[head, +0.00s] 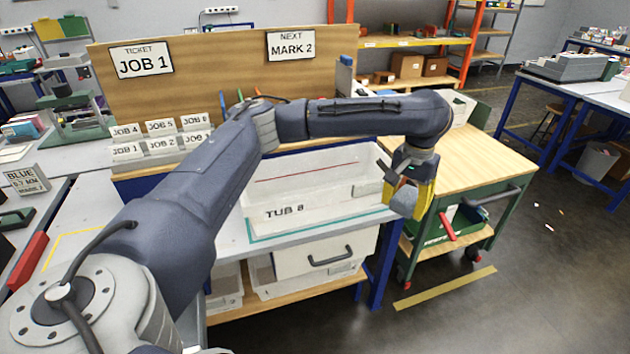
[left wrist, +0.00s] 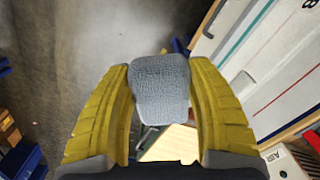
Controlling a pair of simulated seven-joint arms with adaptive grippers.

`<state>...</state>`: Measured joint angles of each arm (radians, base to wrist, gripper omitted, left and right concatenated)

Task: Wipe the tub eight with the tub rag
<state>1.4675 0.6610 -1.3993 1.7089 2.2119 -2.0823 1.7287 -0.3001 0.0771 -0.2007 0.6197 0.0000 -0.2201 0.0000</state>
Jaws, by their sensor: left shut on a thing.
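The tub eight (head: 320,211) is a white open tray marked "TUB 8" on the bench in the head view. A thin red line and a darker line show inside it. Part of the tub also shows at the right of the left wrist view (left wrist: 262,80). My left gripper (head: 406,200) has yellow fingers and points down just past the tub's right end. In the left wrist view it is shut on the tub rag (left wrist: 160,88), a grey-blue textured pad, which hangs beside the tub, not over its inside. My right gripper is not in view.
A green cart (head: 465,165) with a wooden top stands right of the bench. A wooden board (head: 220,70) with job signs rises behind the tub. Job cards (head: 160,140) stand left of it. Drawers and bins sit below. Open floor lies at the right front.

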